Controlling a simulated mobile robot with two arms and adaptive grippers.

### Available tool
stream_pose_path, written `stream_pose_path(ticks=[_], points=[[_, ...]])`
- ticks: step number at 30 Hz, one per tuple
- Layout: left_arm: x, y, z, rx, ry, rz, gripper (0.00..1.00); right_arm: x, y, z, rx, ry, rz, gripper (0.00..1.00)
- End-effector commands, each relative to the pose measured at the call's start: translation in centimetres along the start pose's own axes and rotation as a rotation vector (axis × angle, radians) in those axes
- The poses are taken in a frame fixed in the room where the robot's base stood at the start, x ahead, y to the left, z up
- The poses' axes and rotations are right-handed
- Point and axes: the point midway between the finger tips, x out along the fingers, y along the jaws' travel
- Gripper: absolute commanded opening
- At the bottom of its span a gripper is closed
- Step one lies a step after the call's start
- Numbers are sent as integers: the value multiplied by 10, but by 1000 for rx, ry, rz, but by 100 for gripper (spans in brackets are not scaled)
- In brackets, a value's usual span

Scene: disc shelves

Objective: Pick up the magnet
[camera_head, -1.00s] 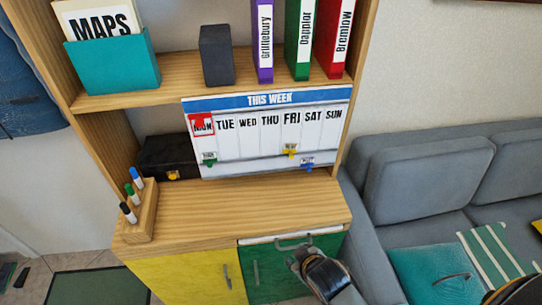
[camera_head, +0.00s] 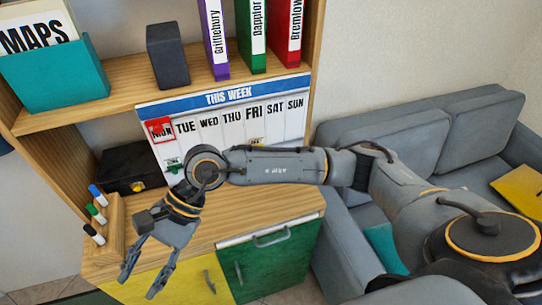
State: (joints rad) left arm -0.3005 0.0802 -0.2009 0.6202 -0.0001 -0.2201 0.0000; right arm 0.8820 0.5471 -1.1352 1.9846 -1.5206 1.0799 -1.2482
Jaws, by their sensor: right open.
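The weekly board (camera_head: 225,97) leans on the wooden cabinet under the shelf. A red square magnet (camera_head: 158,131) sits over MON. A green magnet (camera_head: 174,167) is low on the board below it, close to my right wrist. A yellow magnet (camera_head: 256,141) shows only in part above my forearm, under FRI. The blue magnet is hidden behind my arm. My right gripper (camera_head: 138,286) is open and empty, pointing down in front of the cabinet's front edge, below and apart from the board. My left gripper is not in view.
A pen holder with several markers (camera_head: 96,212) stands at the cabinet's left end. A black case (camera_head: 130,168) lies beside the board. Binders (camera_head: 252,35) and a teal map box (camera_head: 55,75) fill the shelf above. A grey sofa (camera_head: 440,130) is at right.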

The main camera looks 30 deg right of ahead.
Motion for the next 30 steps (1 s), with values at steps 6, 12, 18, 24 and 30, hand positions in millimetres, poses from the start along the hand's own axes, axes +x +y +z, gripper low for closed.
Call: stream_pose_path(ticks=[6,12,18,24,30], points=[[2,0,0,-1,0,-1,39,-128,52,-145,-370,707,555,40],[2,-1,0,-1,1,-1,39,-257,65,-181,-392,1065,921,40],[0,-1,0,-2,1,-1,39,-293,73,-188,-365,1147,1026,40],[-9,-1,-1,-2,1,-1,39,-291,91,-221,-362,1143,1025,40],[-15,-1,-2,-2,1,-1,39,-288,106,-249,-366,1144,1022,40]])
